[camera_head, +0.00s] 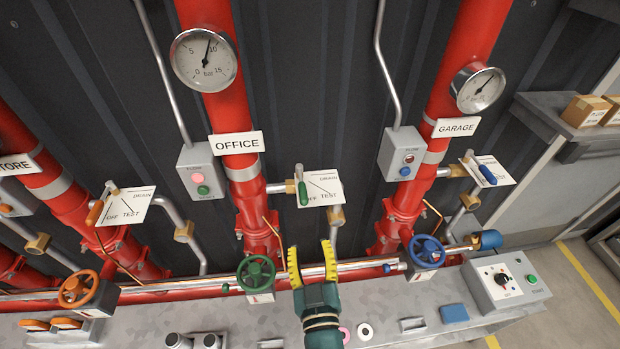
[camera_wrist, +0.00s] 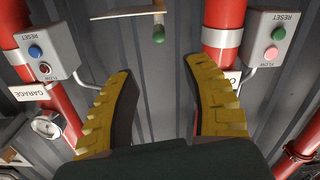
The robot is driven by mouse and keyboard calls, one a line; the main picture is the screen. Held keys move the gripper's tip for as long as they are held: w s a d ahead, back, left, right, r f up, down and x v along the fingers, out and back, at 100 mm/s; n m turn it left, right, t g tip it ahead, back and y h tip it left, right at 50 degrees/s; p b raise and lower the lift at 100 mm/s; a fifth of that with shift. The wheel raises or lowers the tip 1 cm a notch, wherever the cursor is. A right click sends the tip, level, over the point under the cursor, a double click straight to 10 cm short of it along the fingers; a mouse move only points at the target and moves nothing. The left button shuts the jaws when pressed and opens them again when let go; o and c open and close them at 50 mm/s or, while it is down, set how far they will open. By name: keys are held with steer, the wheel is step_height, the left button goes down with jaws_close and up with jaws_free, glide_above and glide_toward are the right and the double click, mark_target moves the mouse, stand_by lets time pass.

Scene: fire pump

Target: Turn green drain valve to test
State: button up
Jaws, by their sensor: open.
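The green drain valve handle (camera_head: 303,194) is at the left side of the white OFF / TEST / DRAIN plate (camera_head: 322,184), right of the OFFICE sign (camera_head: 236,143). It points down, beside the OFF marking. My gripper (camera_head: 309,260) is open and empty, below the handle and apart from it, its yellow toothed fingers pointing up. In the wrist view the green handle tip (camera_wrist: 159,35) shows beyond the gap between my open fingers (camera_wrist: 160,78), roughly centred; the plate (camera_wrist: 128,14) appears edge-on there.
A green handwheel (camera_head: 256,271) is left of my gripper and a blue handwheel (camera_head: 427,251) is right. The grey flow/reset box (camera_head: 200,170) flanks the OFFICE riser. Orange (camera_head: 94,213) and blue (camera_head: 487,174) drain handles sit further out. Space between gripper and green handle looks clear.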

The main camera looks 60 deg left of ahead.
mark_target(302, 184)
steer(key=p+x, duration=0.3)
steer(key=x, duration=1.2)
steer(key=shift+w+a+f, duration=0.1)
steer(key=shift+w+a, duration=0.15)
steer(key=shift+a, duration=0.1)
jaws_close()
